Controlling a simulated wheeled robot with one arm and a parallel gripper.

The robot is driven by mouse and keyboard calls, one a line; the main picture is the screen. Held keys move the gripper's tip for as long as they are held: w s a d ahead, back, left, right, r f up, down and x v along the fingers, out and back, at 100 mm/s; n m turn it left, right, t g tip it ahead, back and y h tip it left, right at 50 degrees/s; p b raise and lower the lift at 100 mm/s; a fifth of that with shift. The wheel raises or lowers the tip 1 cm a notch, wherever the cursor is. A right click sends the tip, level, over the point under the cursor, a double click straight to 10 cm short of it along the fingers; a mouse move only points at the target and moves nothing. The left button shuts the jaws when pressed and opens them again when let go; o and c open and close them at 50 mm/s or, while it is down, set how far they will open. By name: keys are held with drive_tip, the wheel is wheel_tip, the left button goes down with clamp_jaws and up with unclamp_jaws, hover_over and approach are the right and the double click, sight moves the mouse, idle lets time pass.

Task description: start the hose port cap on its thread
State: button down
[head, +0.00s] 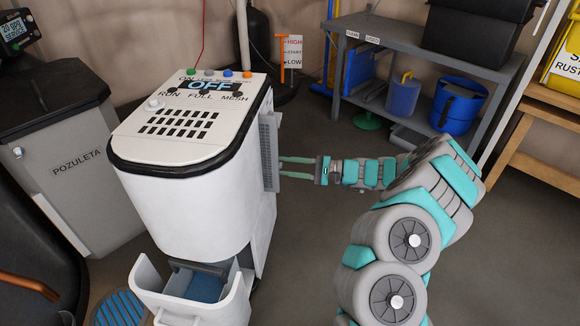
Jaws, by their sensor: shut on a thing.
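A white wheeled machine (190,207) with an "OFF" display stands left of centre. A grey grille panel (268,150) is on its right-hand side. My gripper (282,167) reaches in from the right, with its two long teal fingers level and their tips at the panel's right edge. The fingers stand apart, with a gap between them. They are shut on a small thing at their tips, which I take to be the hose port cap. The cap itself cannot be made out. The hose port and its thread are hidden on the machine's far side.
An open white bucket (190,300) juts from the machine's lower front. A grey "POZULETA" bin (75,175) stands to the left. A grey shelf (420,65) with blue containers is behind, and a wooden rack (540,135) is at right.

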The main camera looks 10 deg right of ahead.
drive_tip(key=shift+c, duration=2.4)
unclamp_jaws()
drive_tip(key=p+v, duration=0.1)
drive_tip(key=v, duration=0.6)
drive_tip(key=shift+s+d, duration=0.15)
drive_tip(key=shift+d, duration=0.2)
